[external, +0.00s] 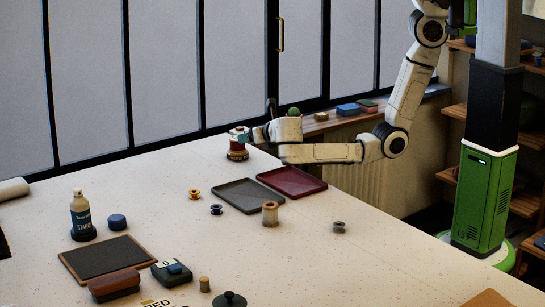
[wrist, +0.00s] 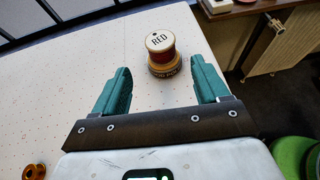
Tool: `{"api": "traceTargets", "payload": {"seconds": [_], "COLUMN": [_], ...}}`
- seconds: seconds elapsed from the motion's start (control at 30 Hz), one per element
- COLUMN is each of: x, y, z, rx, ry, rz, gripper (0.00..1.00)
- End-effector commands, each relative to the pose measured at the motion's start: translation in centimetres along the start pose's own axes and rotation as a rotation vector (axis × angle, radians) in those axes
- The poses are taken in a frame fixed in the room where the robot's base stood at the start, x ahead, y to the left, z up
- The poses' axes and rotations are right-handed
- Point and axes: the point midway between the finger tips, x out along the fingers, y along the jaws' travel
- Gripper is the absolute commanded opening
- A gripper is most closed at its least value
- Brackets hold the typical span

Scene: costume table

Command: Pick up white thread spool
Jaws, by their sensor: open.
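My gripper (wrist: 161,70) is open and empty, its two teal fingers apart. In the wrist view, a spool with a white top marked RED and a red side (wrist: 160,44) stands just beyond the gap between the fingertips. It rests on a round golden-brown base (wrist: 163,66) with lettering. In the external view, the red spool (external: 238,146) is at the table's far edge, partly covered by my gripper (external: 240,134). I cannot tell which spool is the white thread one.
A grey tray (external: 239,195) and a dark red tray (external: 291,182) lie mid-table. Small spools stand nearby: orange (external: 194,194), dark blue (external: 216,210) and grey (external: 339,228). A starch bottle (external: 81,217) and dark board (external: 108,259) are at left.

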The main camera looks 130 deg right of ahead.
Motion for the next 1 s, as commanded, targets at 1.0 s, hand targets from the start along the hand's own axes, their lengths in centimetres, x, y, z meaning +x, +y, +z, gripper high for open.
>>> {"api": "traceTargets", "payload": {"seconds": [1.0], "x": [-21.4], "y": [15.6], "z": [-2.0], "rx": [0.206], "ry": [0.844], "rz": [-0.043], "gripper": [0.74]}}
